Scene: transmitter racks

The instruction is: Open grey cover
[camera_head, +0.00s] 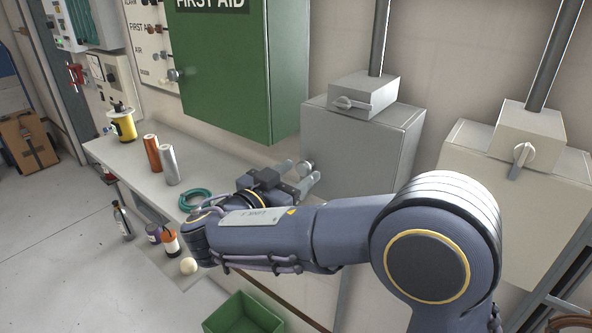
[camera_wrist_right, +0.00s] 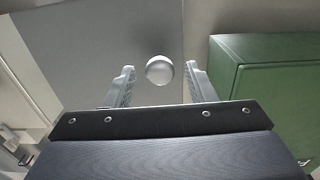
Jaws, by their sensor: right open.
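The grey cover (camera_head: 352,150) is the front of a grey wall box in the middle of the head view. It looks shut. A round silvery knob (camera_head: 307,166) sits at its lower left; the knob also shows in the right wrist view (camera_wrist_right: 159,70). My right gripper (camera_head: 305,177) is open at the knob. In the right wrist view its two fingers (camera_wrist_right: 158,84) stand on either side of the knob with gaps, and the knob lies between or just beyond the fingertips. My left gripper is not in view.
A green first aid cabinet (camera_head: 222,70) hangs left of the grey box. A beige box (camera_head: 510,185) is to the right. The shelf (camera_head: 130,155) holds orange and silver cylinders, a yellow container and a teal ring. A green crate (camera_head: 243,315) is below.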

